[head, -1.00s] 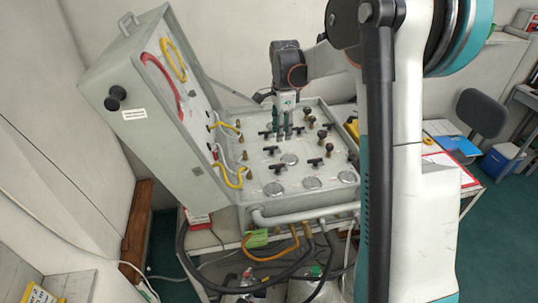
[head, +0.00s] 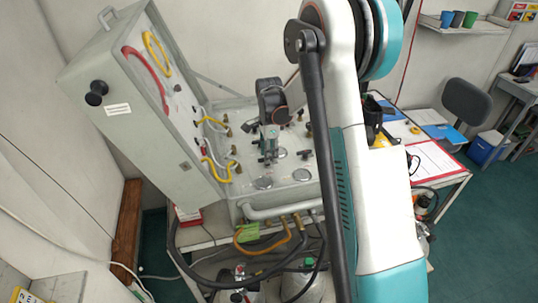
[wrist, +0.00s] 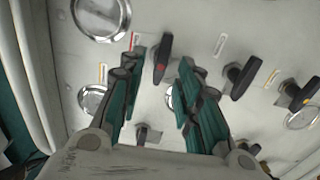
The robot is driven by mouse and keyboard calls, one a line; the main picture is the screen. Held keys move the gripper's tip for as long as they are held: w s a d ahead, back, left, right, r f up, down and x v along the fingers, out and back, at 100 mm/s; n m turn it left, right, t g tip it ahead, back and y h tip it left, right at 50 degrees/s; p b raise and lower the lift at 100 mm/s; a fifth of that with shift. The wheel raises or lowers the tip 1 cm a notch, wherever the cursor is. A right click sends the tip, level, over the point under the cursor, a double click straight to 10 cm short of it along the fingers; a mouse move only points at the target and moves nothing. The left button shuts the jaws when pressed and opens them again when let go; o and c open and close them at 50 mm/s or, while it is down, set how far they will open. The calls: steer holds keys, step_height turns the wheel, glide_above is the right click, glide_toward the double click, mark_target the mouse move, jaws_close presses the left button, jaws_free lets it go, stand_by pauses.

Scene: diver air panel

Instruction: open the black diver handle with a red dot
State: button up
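The black handle with a red dot (wrist: 164,57) stands on the grey panel (wrist: 210,18) in the wrist view. My gripper (wrist: 160,66) is open, with its dark green fingers on either side of that handle. The left fingertip is closer to the handle than the right one; I cannot tell whether it touches. In the head view my gripper (head: 268,147) hangs over the panel's middle, pointing down, and I cannot make out the red-dot handle there.
Another black handle (wrist: 240,78) and one with an orange dot (wrist: 300,92) stand to the right. Several round gauges (wrist: 100,18) are set in the panel. The upright case lid (head: 130,110) with yellow and red hoses borders the panel's left side.

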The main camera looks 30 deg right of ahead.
steer(key=shift+f, duration=0.4)
steer(key=shift+c, duration=0.2)
jaws_close()
